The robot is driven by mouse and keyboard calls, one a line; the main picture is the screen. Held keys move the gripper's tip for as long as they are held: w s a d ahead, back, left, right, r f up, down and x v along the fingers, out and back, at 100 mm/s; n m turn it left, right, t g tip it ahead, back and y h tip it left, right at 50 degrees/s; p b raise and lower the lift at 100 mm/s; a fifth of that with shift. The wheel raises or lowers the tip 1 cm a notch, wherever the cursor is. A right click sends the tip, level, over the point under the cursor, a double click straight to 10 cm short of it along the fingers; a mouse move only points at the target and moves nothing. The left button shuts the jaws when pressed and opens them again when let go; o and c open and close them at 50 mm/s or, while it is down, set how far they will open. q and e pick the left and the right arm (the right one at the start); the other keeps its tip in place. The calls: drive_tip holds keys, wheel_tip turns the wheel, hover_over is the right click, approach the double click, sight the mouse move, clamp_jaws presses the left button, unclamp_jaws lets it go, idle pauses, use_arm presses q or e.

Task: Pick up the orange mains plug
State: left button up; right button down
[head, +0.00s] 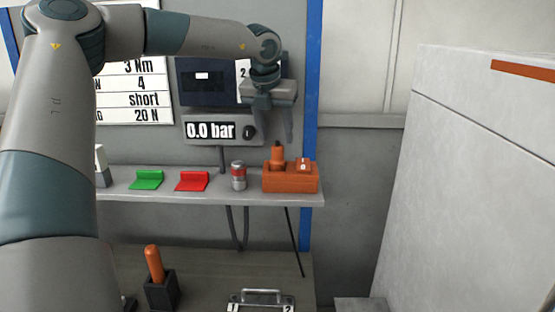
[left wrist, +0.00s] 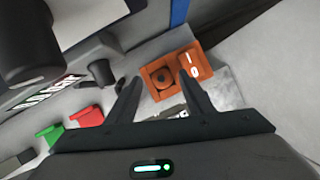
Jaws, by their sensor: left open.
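The orange mains plug (head: 278,155) stands upright in an orange socket box (head: 290,182) at the right end of the shelf. In the left wrist view the plug (left wrist: 162,77) is seen from above, a round orange shape with a dark centre. My left gripper (head: 271,122) is open and empty, its fingers pointing down above the plug. In the left wrist view the plug shows between the two fingertips (left wrist: 159,78), with the box (left wrist: 157,97) beyond them. The fingers do not appear to touch the plug. My right gripper is not in view.
A switch (head: 304,165) sits on the box beside the plug. A grey-and-red cylinder (head: 239,175), a red bracket (head: 192,181) and a green bracket (head: 147,180) stand left on the shelf (head: 215,199). The 0.0 bar gauge (head: 211,131) is behind. An orange handle (head: 154,264) stands below.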

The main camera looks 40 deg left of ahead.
sight(277, 145)
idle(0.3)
use_arm(q)
wheel_tip(277, 145, down, 2)
drive_tip(key=shift+w+p, duration=0.15)
drive_tip(key=shift+p, duration=0.95)
drive_tip(key=shift+p+x, duration=0.45)
drive_tip(key=shift+x, duration=0.6)
drive_tip(key=shift+w+f, duration=0.15)
drive_tip(key=shift+f, duration=0.45)
drive_tip(key=shift+c, duration=0.2)
drive_tip(key=c, duration=1.1)
drive_tip(key=shift+r, duration=0.2)
